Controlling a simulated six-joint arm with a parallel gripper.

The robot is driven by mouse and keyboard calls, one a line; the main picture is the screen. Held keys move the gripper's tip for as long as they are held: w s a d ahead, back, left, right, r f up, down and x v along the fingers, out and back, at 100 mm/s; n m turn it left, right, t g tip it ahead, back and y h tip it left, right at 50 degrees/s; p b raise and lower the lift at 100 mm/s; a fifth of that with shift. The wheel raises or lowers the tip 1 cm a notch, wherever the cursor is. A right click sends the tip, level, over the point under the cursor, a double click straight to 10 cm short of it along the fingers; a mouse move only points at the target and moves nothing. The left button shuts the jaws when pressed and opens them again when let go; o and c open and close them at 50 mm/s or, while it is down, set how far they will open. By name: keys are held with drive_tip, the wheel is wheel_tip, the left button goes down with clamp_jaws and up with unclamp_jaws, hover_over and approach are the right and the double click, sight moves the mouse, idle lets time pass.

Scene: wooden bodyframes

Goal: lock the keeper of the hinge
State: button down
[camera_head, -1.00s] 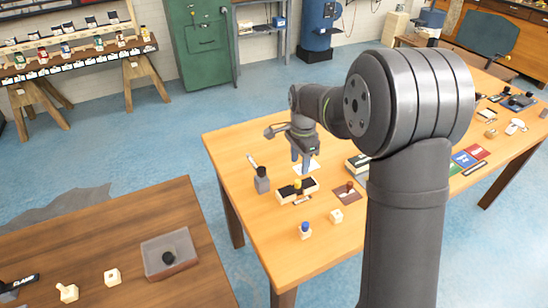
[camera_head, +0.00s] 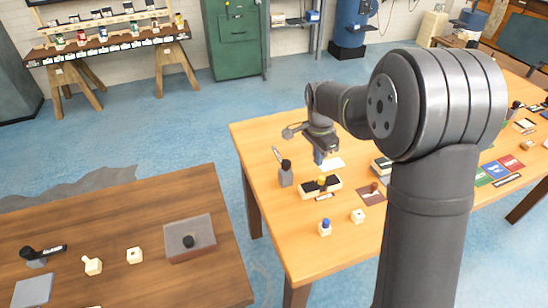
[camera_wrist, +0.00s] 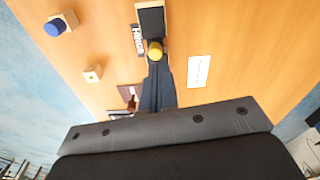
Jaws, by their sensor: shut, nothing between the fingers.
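The hinge (camera_head: 334,182) is a pale wooden block with a black top on the light wooden table. A yellow knob (camera_wrist: 155,50) stands on it, and a label reading "HINGE" (camera_wrist: 138,40) lies beside it in the wrist view. I cannot make out the keeper as a separate part. My gripper (camera_head: 319,160) points down close to the hinge. In the wrist view its blue-grey fingers (camera_wrist: 158,72) are together and empty, with their tips close to the yellow knob. They hide what lies behind them; contact cannot be told.
A grey block with a black knob (camera_head: 286,175) stands left of the hinge. A blue-knobbed block (camera_head: 325,228), a pale block (camera_head: 357,216) and a brown plate (camera_head: 371,194) are nearby. A white card (camera_wrist: 199,71) lies beside the fingers. A darker table (camera_head: 120,210) stands left.

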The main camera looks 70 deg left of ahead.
sight(290, 164)
drive_tip(key=s+a+n+t, duration=0.1)
drive_tip(key=s+n, duration=0.1)
drive_tip(key=s, duration=0.1)
drive_tip(key=s+a+n+t, duration=0.1)
drive_tip(key=s+n, duration=0.1)
drive_tip(key=s+a+n+t+y, duration=0.1)
drive_tip(key=s+a+n, duration=0.1)
drive_tip(key=s+n, duration=0.1)
drive_tip(key=shift+s, duration=0.35)
drive_tip(key=s+a+n+t+y, duration=0.1)
drive_tip(key=s+n, duration=0.3)
drive_tip(key=s, duration=0.1)
drive_tip(key=s+a+r+n+t+y, duration=0.1)
drive_tip(key=s+a+n+y, duration=0.1)
drive_tip(key=s+n, duration=0.2)
drive_tip(key=shift+s+a+r+y, duration=0.25)
drive_tip(key=shift+s+y, duration=0.05)
drive_tip(key=shift+s, duration=0.75)
drive_tip(key=x, duration=1)
drive_tip(key=shift+f, duration=0.1)
drive_tip(key=w, duration=0.2)
drive_tip(key=shift+w, duration=1.05)
